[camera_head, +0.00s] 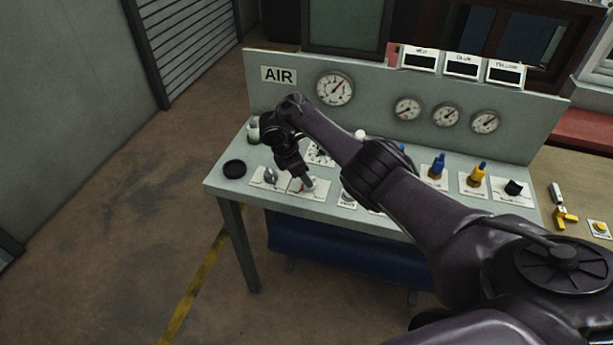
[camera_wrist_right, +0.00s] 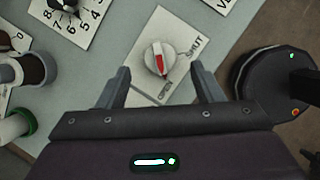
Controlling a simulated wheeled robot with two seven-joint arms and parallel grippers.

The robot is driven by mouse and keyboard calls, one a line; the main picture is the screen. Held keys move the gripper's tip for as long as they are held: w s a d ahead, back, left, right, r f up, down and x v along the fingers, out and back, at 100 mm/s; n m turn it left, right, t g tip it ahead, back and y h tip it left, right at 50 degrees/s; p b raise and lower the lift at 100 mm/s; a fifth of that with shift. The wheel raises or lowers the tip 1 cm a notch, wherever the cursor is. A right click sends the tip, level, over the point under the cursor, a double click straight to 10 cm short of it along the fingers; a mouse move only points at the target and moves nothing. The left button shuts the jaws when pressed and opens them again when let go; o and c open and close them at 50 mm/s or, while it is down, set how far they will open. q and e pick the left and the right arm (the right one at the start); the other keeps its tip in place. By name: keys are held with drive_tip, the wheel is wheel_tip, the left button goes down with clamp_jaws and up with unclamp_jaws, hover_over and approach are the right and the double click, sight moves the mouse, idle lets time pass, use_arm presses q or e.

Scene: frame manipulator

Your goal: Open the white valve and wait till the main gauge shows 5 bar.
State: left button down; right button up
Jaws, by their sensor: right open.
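The stripe's lower end faces roughly toward OPEN. My right gripper (camera_wrist_right: 158,88) is open, its fingers apart on either side below the valve in the picture, with nothing held. In the head view, my right gripper (camera_head: 304,180) reaches down over the bench's front left and partly hides a plate there. The main gauge (camera_head: 335,88) is the large dial beside the AIR sign; its needle points up and right, figures too small to read. My left gripper is out of view.
Three small gauges (camera_head: 445,115) sit on the panel. A silver knob (camera_head: 270,175) and a black disc (camera_head: 234,169) lie left of my gripper. Blue (camera_head: 438,165) and yellow (camera_head: 477,174) valves stand at right. A numbered dial (camera_wrist_right: 68,12) is close by.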

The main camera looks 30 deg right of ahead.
drive_tip(key=v, duration=0.3)
drive_tip(key=shift+r, duration=0.1)
idle(0.3)
